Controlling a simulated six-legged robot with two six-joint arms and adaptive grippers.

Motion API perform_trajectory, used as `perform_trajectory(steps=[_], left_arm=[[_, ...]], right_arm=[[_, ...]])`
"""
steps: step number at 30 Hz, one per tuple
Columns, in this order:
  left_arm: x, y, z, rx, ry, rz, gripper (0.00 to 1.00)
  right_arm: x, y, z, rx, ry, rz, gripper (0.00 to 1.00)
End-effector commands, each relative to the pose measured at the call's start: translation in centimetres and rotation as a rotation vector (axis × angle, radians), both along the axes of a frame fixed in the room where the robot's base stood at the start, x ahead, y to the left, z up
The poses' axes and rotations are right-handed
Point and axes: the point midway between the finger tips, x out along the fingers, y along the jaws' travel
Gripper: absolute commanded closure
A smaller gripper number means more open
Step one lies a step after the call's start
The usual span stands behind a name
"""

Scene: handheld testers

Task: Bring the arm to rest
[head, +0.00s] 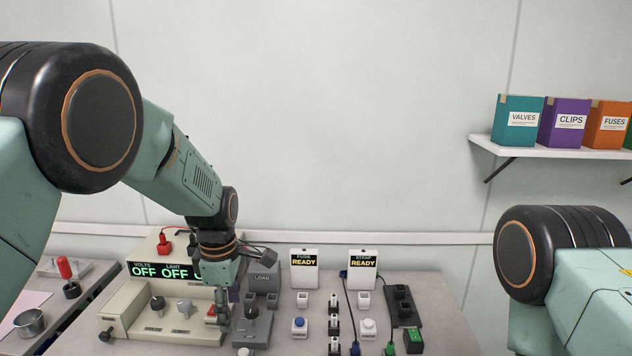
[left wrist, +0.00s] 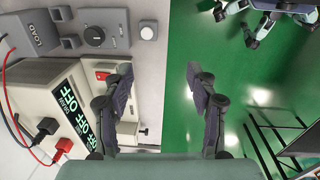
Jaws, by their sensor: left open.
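My left arm comes in from the left in the head view and bends down to the bench. My left gripper (head: 224,308) hangs fingers-down at the right end of the beige power supply (head: 130,306), beside a grey knob box (head: 252,328). In the left wrist view the two fingers of the left gripper (left wrist: 160,82) are spread apart with nothing between them. Beyond them are the bench edge and the green floor. Whether a fingertip touches the supply or the knob box I cannot tell. My right arm shows at the right of the head view; its gripper is out of frame.
The supply's display (head: 162,271) reads OFF OFF. A LOAD box (head: 263,280) stands behind the gripper. FUSE (head: 304,270) and STRAP (head: 363,271) testers read READY, with small switches and cables in front. A shelf (head: 545,148) with labelled boxes is high at right. Air above the testers is clear.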

Motion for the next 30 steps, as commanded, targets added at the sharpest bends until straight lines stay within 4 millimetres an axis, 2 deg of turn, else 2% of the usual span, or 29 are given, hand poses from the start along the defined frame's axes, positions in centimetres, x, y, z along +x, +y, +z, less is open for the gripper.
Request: perform_trajectory(steps=[5, 10, 13, 16, 20, 23, 27, 29, 30], left_arm=[[1.5, 0.2, -0.7, 0.026, -0.093, -0.182, 0.42], [1.7, 0.9, -2.4, 0.080, -0.185, -0.412, 0.42], [0.7, 1.7, -5.0, 0.132, -0.230, -0.595, 0.42], [-1.6, 2.7, -8.5, 0.190, -0.257, -0.792, 0.42], [-6.3, 3.9, -13.6, 0.257, -0.262, -1.045, 0.42], [-11.3, 4.7, -17.4, 0.294, -0.246, -1.231, 0.42], [-19.4, 5.5, -21.7, 0.303, -0.201, -1.444, 0.42], [-23.1, 5.7, -23.1, 0.287, -0.175, -1.508, 0.42], [-25.6, 5.8, -23.8, 0.271, -0.155, -1.541, 0.42]], right_arm=[[0.0, 0.0, 0.0, 0.000, 0.000, 0.000, 1.00], [0.0, 0.0, 0.0, 0.000, 0.000, 0.000, 1.00], [0.0, 0.0, -0.3, 0.000, 0.000, 0.000, 1.00], [0.0, 0.0, -0.7, 0.000, 0.000, 0.000, 1.00], [0.0, 0.0, -1.5, 0.000, 0.000, 0.000, 1.00], [0.0, 0.0, -2.2, 0.000, 0.000, 0.000, 1.00], [0.0, 0.0, -3.3, 0.000, 0.000, 0.000, 1.00], [0.0, 0.0, -3.8, 0.000, 0.000, 0.000, 1.00], [0.0, 0.0, -4.1, 0.000, 0.000, 0.000, 1.00]])
